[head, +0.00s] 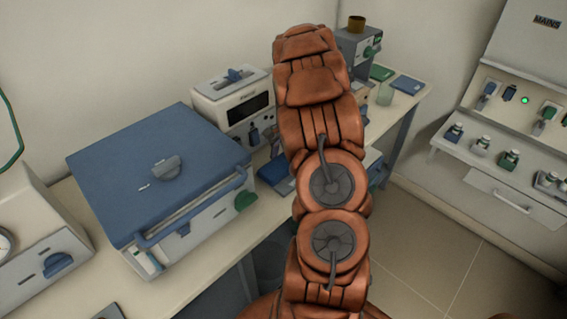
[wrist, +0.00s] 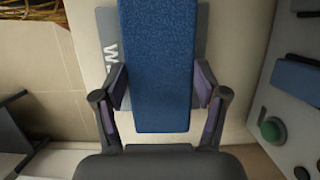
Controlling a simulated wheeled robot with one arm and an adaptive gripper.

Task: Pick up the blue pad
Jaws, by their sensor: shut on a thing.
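The blue pad (wrist: 157,65) is a long, speckled dark-blue block, running up the middle of the wrist view past its top edge. My gripper (wrist: 160,87) has a finger against each long side of the pad, shut on it. A grey plate (wrist: 108,45) with white lettering, partly covered, shows behind the pad. I cannot tell whether the pad is clear of the plate.
A pale bench (head: 83,222) carries a blue-lidded box (head: 130,165) and a white instrument (head: 222,92). Flat green (head: 382,73) and blue (head: 408,85) pieces and a glass beaker (head: 386,94) are at its far end. A bottle shelf (head: 480,165) stands right; floor between is clear.

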